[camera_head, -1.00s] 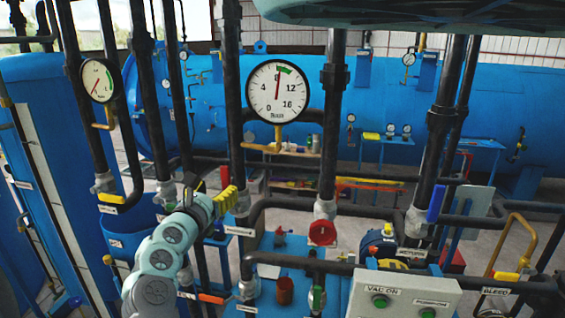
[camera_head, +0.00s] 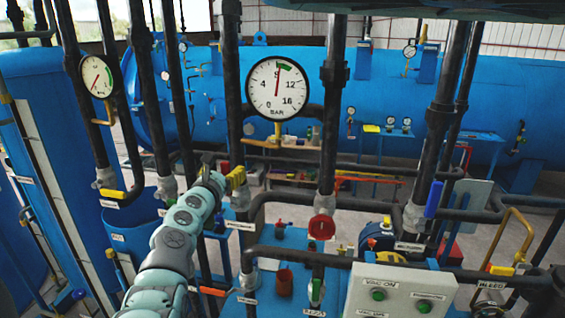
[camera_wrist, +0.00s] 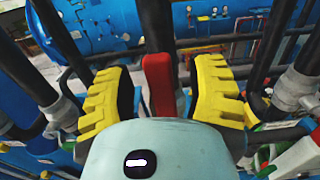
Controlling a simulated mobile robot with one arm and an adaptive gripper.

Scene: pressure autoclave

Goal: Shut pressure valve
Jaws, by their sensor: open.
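A red lever handle (camera_wrist: 158,85) stands upright between the two yellow fingers of my gripper (camera_wrist: 160,95) in the wrist view. My gripper is open around it, with a visible gap on each side. In the head view my gripper (camera_head: 225,176) is beside the dark vertical pipe left of the big gauge, and a bit of the red handle (camera_head: 224,167) shows there. The handle's base is hidden by my gripper. Whether this is the pressure valve cannot be read from a label. The large pressure gauge (camera_head: 278,92) has its needle almost upright.
A red round valve handle (camera_head: 322,228) is on the pipe to the right, and a blue lever (camera_head: 434,199) is further right. A grey button box (camera_head: 402,291) stands at the front right. Dark pipes (camera_head: 235,90) crowd close around my arm.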

